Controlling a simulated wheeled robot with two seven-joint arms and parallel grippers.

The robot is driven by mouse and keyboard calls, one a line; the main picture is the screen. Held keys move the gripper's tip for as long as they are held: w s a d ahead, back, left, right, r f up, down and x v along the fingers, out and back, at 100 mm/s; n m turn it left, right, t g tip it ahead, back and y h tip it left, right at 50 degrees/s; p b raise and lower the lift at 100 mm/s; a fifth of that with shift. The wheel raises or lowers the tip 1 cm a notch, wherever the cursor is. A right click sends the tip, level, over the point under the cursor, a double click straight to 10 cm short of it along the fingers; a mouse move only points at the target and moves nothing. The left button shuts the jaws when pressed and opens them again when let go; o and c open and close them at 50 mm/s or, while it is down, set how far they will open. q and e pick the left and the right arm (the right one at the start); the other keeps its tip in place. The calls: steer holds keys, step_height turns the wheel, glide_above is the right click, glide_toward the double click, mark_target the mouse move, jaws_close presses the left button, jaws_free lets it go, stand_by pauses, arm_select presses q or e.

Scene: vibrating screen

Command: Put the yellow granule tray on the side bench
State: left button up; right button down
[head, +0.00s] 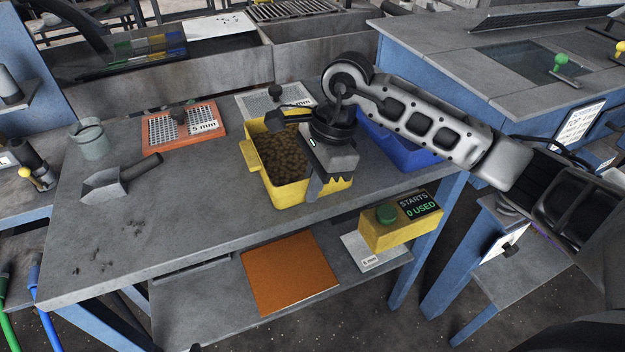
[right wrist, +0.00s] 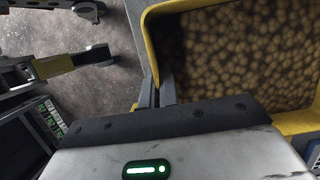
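The yellow granule tray (head: 322,190) stands on the grey bench and is filled with brown round granules (head: 283,157). My right gripper (head: 314,188) is at its right wall, coming from above. In the right wrist view the two fingers (right wrist: 157,92) are close together, one on each side of the tray's yellow wall (right wrist: 150,45), and look shut on it. The gripper's body hides part of the tray's right side in the head view. My left gripper is not in view. I cannot tell which surface is the side bench.
A blue tray (head: 400,146) sits just right of the yellow one, under my right arm. An orange screen (head: 185,128), a grey scoop (head: 110,184) and a cup (head: 92,138) are to the left. A yellow box with a green button (head: 400,224) is at the front edge.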

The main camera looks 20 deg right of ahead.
steer(key=shift+f+b, duration=0.15)
steer(key=shift+b, duration=0.15)
steer(key=c, duration=1.7)
jaws_free()
steer(key=v, duration=1.2)
steer(key=shift+r, duration=0.2)
